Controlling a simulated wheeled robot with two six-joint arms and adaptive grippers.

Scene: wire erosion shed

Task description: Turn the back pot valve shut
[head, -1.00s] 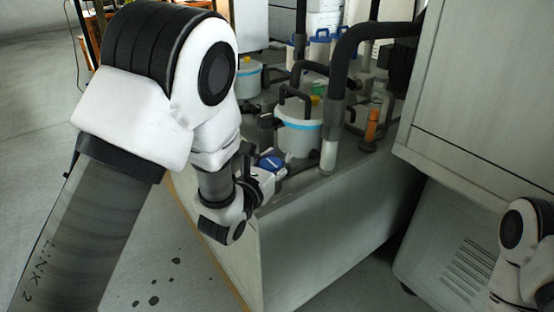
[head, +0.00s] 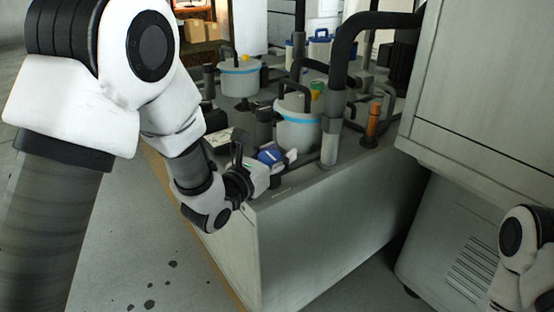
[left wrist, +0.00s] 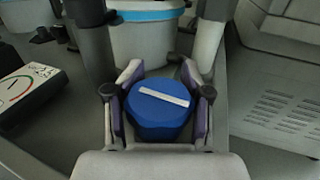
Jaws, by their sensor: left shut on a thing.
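A blue valve knob (head: 270,154) with a white bar on top sits low in front of the nearer white pot (head: 298,133), which has a light blue band. My left gripper (head: 272,164) is around the knob. In the left wrist view, the knob (left wrist: 160,108) is between the two fingers of the gripper (left wrist: 158,105), and its bar runs across, sloping slightly down to the right. A second banded pot (head: 240,82) stands farther back at left. My right arm shows at the lower right edge, but its gripper is out of view.
A thick dark pipe (head: 342,62) rises just right of the nearer pot. An orange cylinder (head: 373,121) stands beyond it. A large grey cabinet (head: 480,90) fills the right.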

